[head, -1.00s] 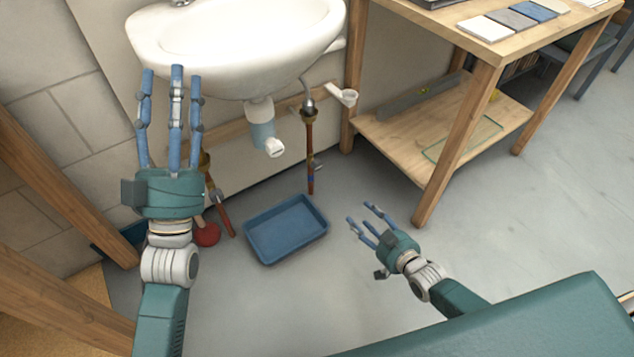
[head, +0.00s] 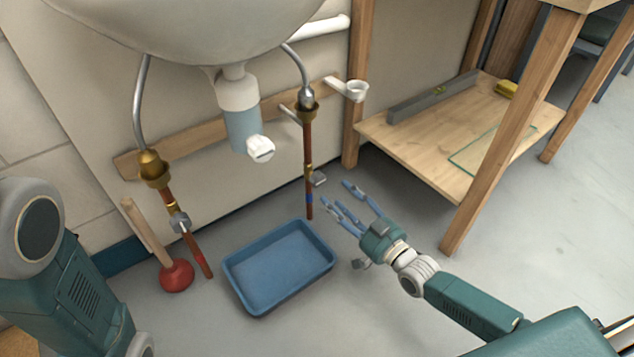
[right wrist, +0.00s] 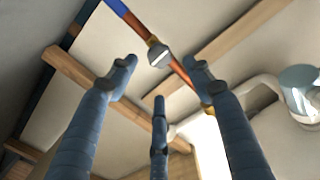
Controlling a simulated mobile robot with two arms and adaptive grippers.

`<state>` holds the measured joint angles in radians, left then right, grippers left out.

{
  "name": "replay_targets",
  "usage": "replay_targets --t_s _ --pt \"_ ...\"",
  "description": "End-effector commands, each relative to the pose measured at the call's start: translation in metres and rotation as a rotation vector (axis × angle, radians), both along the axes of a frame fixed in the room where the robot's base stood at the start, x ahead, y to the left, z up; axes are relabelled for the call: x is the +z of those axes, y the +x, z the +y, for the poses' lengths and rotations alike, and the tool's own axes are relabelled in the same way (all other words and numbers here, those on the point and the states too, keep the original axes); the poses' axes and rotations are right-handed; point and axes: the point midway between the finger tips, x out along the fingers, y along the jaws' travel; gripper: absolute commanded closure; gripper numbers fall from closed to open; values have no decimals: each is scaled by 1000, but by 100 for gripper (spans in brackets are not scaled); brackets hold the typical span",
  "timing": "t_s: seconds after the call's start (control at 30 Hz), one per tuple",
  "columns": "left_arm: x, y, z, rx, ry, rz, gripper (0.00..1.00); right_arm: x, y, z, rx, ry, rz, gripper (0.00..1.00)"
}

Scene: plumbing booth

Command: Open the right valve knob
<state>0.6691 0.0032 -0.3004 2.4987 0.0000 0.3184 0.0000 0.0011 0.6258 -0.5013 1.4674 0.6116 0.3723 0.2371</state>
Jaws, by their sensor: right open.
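The right valve knob (head: 318,179) is a small grey handle on the right copper pipe (head: 308,150) under the sink. In the right wrist view the knob (right wrist: 158,54) lies beyond the fingertips, between the two outer fingers. My right gripper (head: 340,197) is open and empty, just right of and below the knob in the head view, apart from it. In the right wrist view its three spread fingers (right wrist: 160,78) point at the pipe. My left gripper is out of view; only part of my left arm shows at the left edge.
A blue tray (head: 236,293) lies on the floor below the sink (head: 190,25). A red plunger (head: 177,275) stands by the left pipe with its own valve (head: 180,222). A wooden shelf table (head: 400,145) stands at the right. The drain trap (head: 240,115) hangs between the pipes.

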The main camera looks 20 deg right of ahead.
Motion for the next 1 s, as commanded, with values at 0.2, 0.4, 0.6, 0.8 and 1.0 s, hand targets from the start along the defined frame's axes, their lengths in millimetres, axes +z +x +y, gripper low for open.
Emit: replay_targets --t_s 0.2,0.4,0.6,0.8,1.0 --pt "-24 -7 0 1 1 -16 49 -4 40 15 0 1 -5 49" --pt "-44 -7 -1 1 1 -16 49 -4 72 26 0 0 -2 49" --pt "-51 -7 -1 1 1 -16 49 -2 87 32 0 0 0 49" --pt "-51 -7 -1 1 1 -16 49 0 89 33 -1 -1 1 49" --pt "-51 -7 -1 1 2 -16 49 0 89 32 -1 -1 1 67"
